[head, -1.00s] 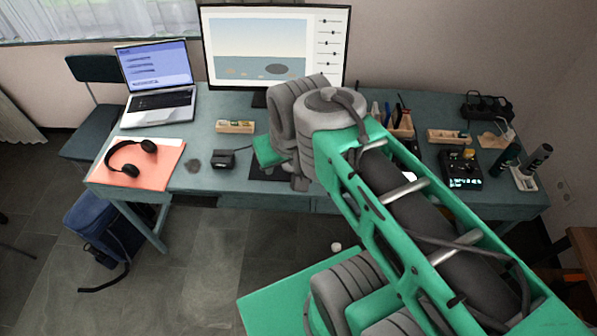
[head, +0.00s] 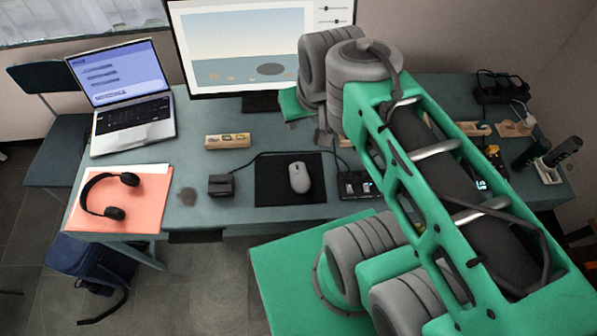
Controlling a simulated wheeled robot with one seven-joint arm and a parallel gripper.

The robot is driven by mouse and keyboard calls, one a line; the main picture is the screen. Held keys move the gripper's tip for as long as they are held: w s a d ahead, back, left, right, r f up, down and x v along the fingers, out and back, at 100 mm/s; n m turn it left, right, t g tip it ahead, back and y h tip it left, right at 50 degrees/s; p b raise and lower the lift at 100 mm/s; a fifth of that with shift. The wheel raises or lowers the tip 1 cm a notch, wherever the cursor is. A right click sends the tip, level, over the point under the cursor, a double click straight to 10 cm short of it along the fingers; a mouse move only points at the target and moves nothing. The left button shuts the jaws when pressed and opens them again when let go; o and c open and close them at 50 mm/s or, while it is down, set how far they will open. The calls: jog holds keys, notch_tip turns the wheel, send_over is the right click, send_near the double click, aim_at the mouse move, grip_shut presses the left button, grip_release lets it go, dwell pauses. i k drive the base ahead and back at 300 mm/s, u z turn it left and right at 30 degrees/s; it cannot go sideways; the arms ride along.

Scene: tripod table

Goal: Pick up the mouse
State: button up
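The mouse (head: 299,177) is light grey and lies on a black mouse pad (head: 270,190) near the front edge of the desk. Nothing covers it in the head view. My green and grey arm reaches in from the right, with its grey joints above the desk behind and right of the mouse. A small grey part at the arm's end, which looks like my gripper (head: 324,137), shows beyond the mouse and apart from it. Its fingers cannot be made out, so I cannot tell whether it is open or holds anything.
A small black box (head: 221,185) with a cable stands left of the pad. A black device (head: 355,185) is close on its right. A wooden block (head: 228,141), laptop (head: 130,115), headphones (head: 110,195) and monitor (head: 250,45) are also on the desk (head: 205,210).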

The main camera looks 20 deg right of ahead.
aim_at(300, 182)
jog(key=z, duration=1.75)
jog(key=k, duration=1.25)
jog(key=u, duration=1.75)
jog(key=i, duration=0.5)
jog(key=u, duration=0.05)
